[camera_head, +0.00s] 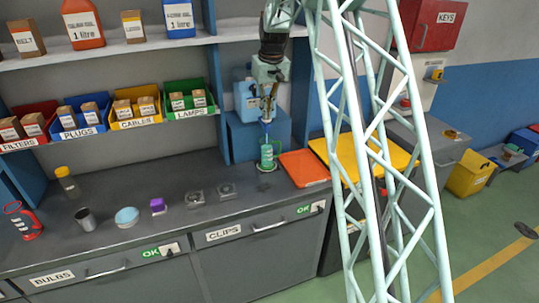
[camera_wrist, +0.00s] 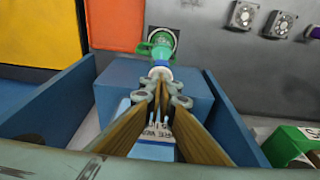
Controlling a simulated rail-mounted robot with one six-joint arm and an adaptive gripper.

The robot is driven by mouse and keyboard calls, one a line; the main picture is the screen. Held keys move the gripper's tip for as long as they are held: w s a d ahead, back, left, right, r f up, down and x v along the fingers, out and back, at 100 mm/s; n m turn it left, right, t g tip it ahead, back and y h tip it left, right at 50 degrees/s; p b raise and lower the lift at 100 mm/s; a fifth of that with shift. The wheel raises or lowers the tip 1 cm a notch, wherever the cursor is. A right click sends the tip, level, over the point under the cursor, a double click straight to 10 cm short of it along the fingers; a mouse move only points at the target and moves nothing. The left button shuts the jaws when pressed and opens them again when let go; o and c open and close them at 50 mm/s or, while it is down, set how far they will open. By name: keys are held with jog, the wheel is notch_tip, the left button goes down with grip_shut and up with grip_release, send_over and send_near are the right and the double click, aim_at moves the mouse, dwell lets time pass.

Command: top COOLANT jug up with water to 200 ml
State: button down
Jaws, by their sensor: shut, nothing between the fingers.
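A green translucent jug (camera_head: 267,155) stands on the counter in front of a blue block. From above, it shows in the wrist view (camera_wrist: 160,47); I cannot read a label on it. A light-blue container (camera_head: 244,98) sits on the blue block; part of its label, seemingly about water, shows between my fingers in the wrist view (camera_wrist: 154,150). A small blue and white piece, seemingly a spout (camera_wrist: 160,73), lies over the jug's near side. My gripper (camera_head: 267,112) is shut and empty, pointing down just above the spout. I cannot tell whether it touches it. The liquid level is unclear.
The blue block (camera_head: 240,142) stands behind the jug. An orange panel (camera_head: 304,168) and a yellow one (camera_head: 355,152) lie to the right. A shelf (camera_head: 120,48) hangs above.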

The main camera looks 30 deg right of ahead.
jog(key=shift+r+p, duration=1.4)
jog(key=shift+r, duration=1.2)
jog(key=shift+s+a+r, duration=0.35)
jog(key=shift+r, duration=0.1)
jog(key=s+a+r+b, duration=0.2)
jog(key=s+a+r, duration=0.35)
jog(key=s, duration=0.45)
jog(key=s+a+r+t+b, duration=0.1)
jog(key=s+a+r, duration=0.4)
jog(key=s, duration=0.5)
jog(key=s+a+r+b, duration=0.2)
jog(key=s+a+r, duration=0.2)
jog(key=s+a, duration=0.45)
jog(key=s+a+f+b, duration=0.1)
jog(key=s+a+f, duration=0.1)
jog(key=s, duration=0.9)
jog(key=s+a+f+n+b, duration=0.1)
jog(key=s+f, duration=0.3)
jog(key=s, duration=0.8)
jog(key=s+a+f+b, duration=0.2)
jog(key=s+a+f, duration=0.1)
jog(key=s, duration=0.8)
jog(key=shift+s+a+t+b, duration=0.25)
jog(key=shift+s+t+b, duration=0.05)
jog(key=shift+t, duration=0.1)
jog(key=shift+r, duration=0.1)
